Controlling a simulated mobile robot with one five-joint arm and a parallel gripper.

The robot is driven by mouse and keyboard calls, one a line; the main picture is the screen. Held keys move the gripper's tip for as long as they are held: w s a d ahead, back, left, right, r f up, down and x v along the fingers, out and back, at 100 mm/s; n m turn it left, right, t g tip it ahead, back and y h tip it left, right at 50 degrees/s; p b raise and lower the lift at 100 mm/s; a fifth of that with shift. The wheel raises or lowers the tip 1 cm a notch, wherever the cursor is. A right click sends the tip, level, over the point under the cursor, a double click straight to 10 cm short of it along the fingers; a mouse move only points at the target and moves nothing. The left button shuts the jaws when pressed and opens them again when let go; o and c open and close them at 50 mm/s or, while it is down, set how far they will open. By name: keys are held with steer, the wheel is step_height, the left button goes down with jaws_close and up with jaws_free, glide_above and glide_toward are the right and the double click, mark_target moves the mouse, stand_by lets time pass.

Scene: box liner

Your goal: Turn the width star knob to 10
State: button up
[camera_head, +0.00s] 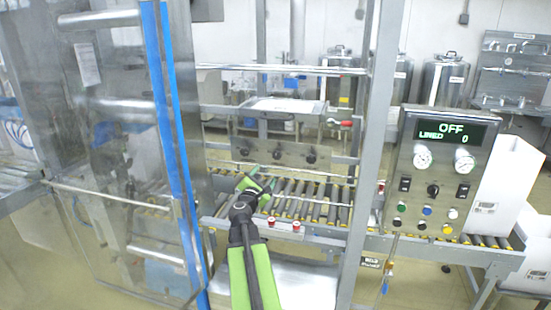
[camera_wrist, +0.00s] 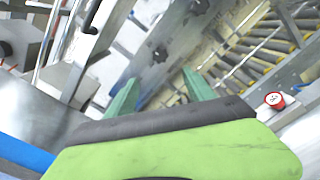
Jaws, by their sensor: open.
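Three dark star knobs sit in a row on a steel plate (camera_head: 265,151) in the head view: a left knob (camera_head: 244,151), a middle knob (camera_head: 277,153) and a right knob (camera_head: 311,156). Their labels are too small to read, so I cannot tell which is the width knob. My gripper (camera_head: 257,183) is in front of and below the plate. In the wrist view my gripper (camera_wrist: 162,90) has its two green fingers apart with nothing between them. One star knob (camera_wrist: 160,54) shows just beyond the fingertips, apart from them, and another (camera_wrist: 200,5) is at the top edge.
A roller conveyor (camera_head: 315,200) runs under the plate. Red buttons (camera_head: 296,225) are on its near rail; one also shows in the wrist view (camera_wrist: 275,100). A steel post (camera_head: 372,150) and a control panel (camera_head: 440,170) reading OFF and LINED 0 stand at right. A clear door with blue edging (camera_head: 172,150) stands left.

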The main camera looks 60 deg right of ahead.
mark_target(276, 156)
steer(key=x, duration=1.7)
steer(key=shift+w, duration=0.2)
